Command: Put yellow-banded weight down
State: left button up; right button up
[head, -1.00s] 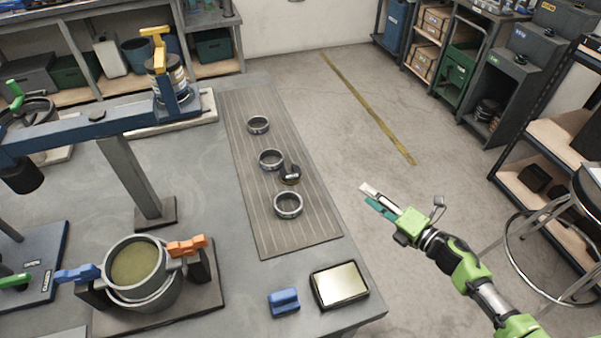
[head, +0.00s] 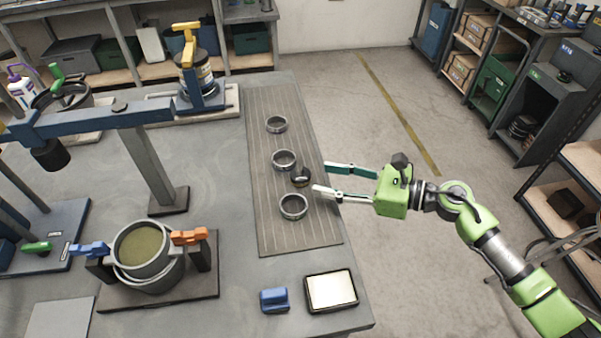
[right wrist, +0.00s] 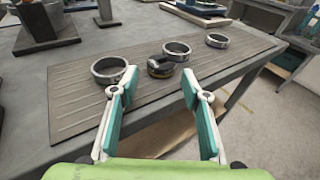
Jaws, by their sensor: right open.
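The small dark weight with a thin yellowish band (head: 301,177) stands on the ribbed mat (head: 285,230), among three metal rings. It also shows in the right wrist view (right wrist: 161,68), just beyond and between my fingertips. My right gripper (head: 325,180) is open and empty at the mat's right edge, its fingers pointing left at the weight. A gap shows between the fingertips and the weight. My left gripper is not in view.
The rings (head: 293,206), (head: 284,160) and (head: 276,124) stand in a row close to the weight. A blue block (head: 274,300) and a shallow tray (head: 308,301) lie near the front edge. The mat's front part is clear.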

aim_at(310, 176)
jog(key=x, duration=0.5)
jog(key=shift+w+a+f+p, duration=0.2)
jog(key=shift+f+p, duration=0.05)
jog(key=shift+p, duration=0.15)
jog(key=c, duration=1.1)
jog(key=shift+c, duration=0.6)
jog(key=shift+r, duration=0.2)
